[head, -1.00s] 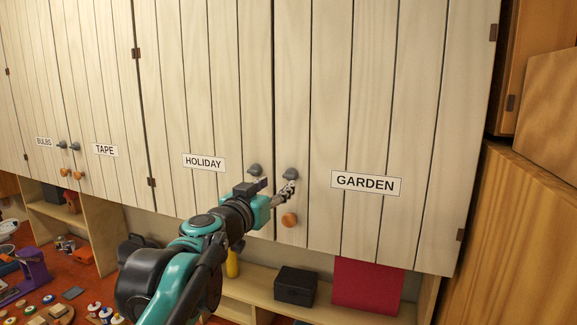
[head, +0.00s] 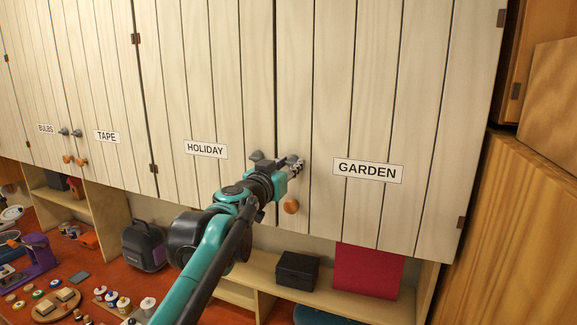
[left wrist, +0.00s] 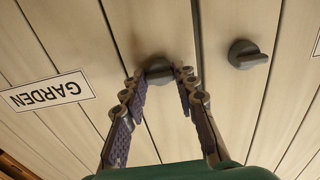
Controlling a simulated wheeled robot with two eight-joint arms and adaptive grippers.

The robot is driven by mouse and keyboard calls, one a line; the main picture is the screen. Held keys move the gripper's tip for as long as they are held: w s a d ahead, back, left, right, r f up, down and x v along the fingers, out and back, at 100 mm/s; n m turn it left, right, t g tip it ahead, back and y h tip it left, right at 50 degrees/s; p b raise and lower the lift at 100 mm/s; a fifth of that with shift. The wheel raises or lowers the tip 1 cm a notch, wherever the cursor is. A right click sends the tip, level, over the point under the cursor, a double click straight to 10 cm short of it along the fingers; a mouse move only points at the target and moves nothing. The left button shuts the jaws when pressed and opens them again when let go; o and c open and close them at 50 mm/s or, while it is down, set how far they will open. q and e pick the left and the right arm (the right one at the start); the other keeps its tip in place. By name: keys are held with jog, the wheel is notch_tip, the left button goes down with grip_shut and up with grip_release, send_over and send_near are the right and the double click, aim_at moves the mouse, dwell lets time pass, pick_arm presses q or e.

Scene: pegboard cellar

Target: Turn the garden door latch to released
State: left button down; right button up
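The garden door (head: 400,120) is pale planked wood with a GARDEN label (head: 368,170). Its grey latch knob (left wrist: 159,73) shows in the left wrist view; in the head view my gripper mostly covers it. My left gripper (head: 295,164) is at the latch. In the left wrist view its two fingers (left wrist: 160,78) are apart, one on each side of the knob, with small gaps seeming to show. I cannot tell whether either finger touches it. My right gripper is in neither view.
The holiday door's grey latch (left wrist: 247,54) is close beside my gripper. A round wooden knob (head: 291,207) sits below the garden latch. A shelf under the cabinet holds a black box (head: 297,271) and a red panel (head: 368,272). A tall wooden cabinet (head: 510,230) stands at the right.

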pick_arm(q)
jog(key=shift+n, duration=0.3)
jog(key=n+p, duration=0.1)
jog(key=n, duration=0.2)
jog(key=shift+r+n, duration=0.1)
jog(key=shift+n, duration=0.3)
jog(key=n, duration=0.4)
jog(key=shift+p, duration=0.35)
jog(key=n, duration=0.5)
jog(key=shift+n+p, duration=0.45)
jog(key=shift+n, duration=1.75)
jog(key=c, duration=1.2)
grip_release()
jog(key=shift+o, duration=0.2)
